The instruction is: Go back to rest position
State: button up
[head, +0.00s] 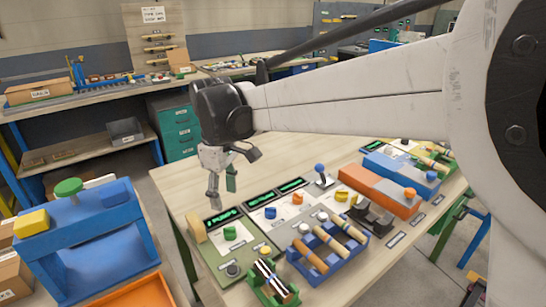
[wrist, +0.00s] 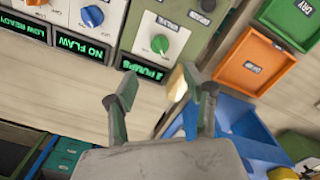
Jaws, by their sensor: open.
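My gripper (head: 222,192) hangs from the arm over the near left end of the wooden workbench (head: 185,180), above the left end of a row of control panels. Its two fingers are apart with nothing between them. In the wrist view my gripper (wrist: 160,95) is also open and empty, with bare bench and the edge of the green-knob panel (wrist: 160,40) beyond the fingers. A tan piece (wrist: 177,84) at the panel's side shows close to the right finger; I cannot tell the gap.
A blue tray (head: 316,281) of turned wood pieces and a green tray (head: 262,288) stand at the bench front. A blue stand (head: 85,240) with a green button is at left. An orange box (head: 375,188) lies right. Bare bench lies behind the panels.

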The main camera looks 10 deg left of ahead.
jog(key=s+d+r+m+t+y, duration=0.1)
jog(key=d+r+m+t, duration=0.2)
jog(key=d, duration=0.9)
jog(key=s+d+r+m, duration=0.2)
jog(key=d+m, duration=0.2)
jog(key=d, duration=0.7)
jog(key=s+d+f+m+t, duration=0.2)
jog(key=s+d+m, duration=0.2)
jog(key=d, duration=0.5)
jog(key=s+d+f+m+t+h, duration=0.1)
jog(key=s+d+f+m+t, duration=0.1)
jog(key=s+d+m, duration=0.3)
jog(key=s+d+f, duration=0.1)
jog(key=s+d, duration=0.2)
jog(key=d, duration=0.2)
jog(key=shift+s+f, duration=0.15)
jog(key=shift+s, duration=0.05)
jog(key=shift+d, duration=0.1)
